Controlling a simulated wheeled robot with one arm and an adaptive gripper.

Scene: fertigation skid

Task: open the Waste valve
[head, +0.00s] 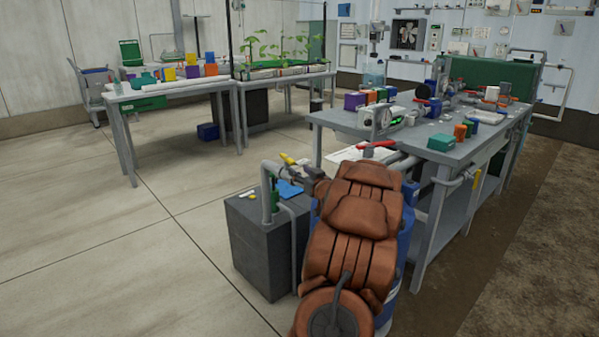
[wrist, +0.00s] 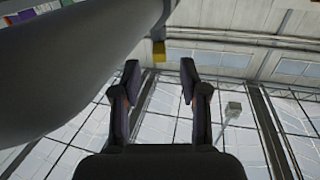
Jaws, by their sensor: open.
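A yellow valve handle (head: 287,158) sits on the grey pipework above a dark grey tank (head: 258,240) in the head view. A red handle (head: 376,146) is on the pipe to its right. No readable label shows which is the Waste valve. My gripper (wrist: 160,82) is open and empty in the wrist view. A small yellow end (wrist: 159,51), which looks like part of the yellow handle, shows just beyond and between the fingertips, apart from them. A large grey rounded form (wrist: 75,65), probably pipe, fills the upper left close to the left finger. My arm hides much of the pipework in the head view.
A blue drum (head: 404,250) stands behind my arm. A grey workbench (head: 430,150) with instruments and small coloured boxes is at right. Another table (head: 175,92) with coloured boxes and plants stands at the back left. The floor (head: 120,250) at left is clear.

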